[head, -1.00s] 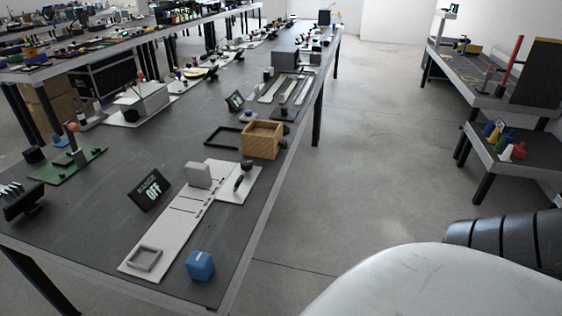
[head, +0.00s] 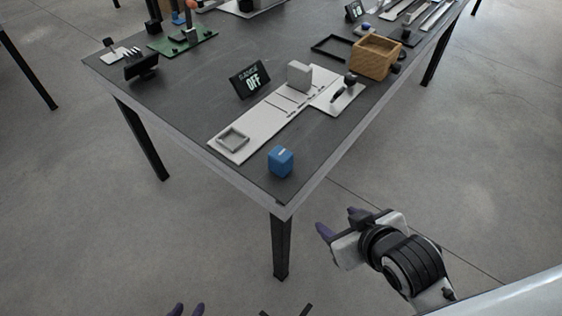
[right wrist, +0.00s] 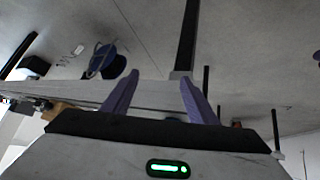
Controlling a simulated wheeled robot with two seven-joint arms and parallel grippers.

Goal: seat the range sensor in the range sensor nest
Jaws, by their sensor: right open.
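A blue block (head: 281,161) with a small white mark, which I take for the range sensor, stands on the dark table near its front corner. A square grey frame (head: 233,138), which looks like the nest, sits empty on the near end of a pale plate (head: 262,121), left of the block. My right gripper (head: 340,224) is off the table edge, below and right of the block, open and empty; its spread purple fingers also show in the right wrist view (right wrist: 158,92).
A grey upright block (head: 299,75) and a dark handled tool (head: 348,84) are on the pale plate. A wooden box (head: 375,57) is farther back. The tabletop around the blue block is clear.

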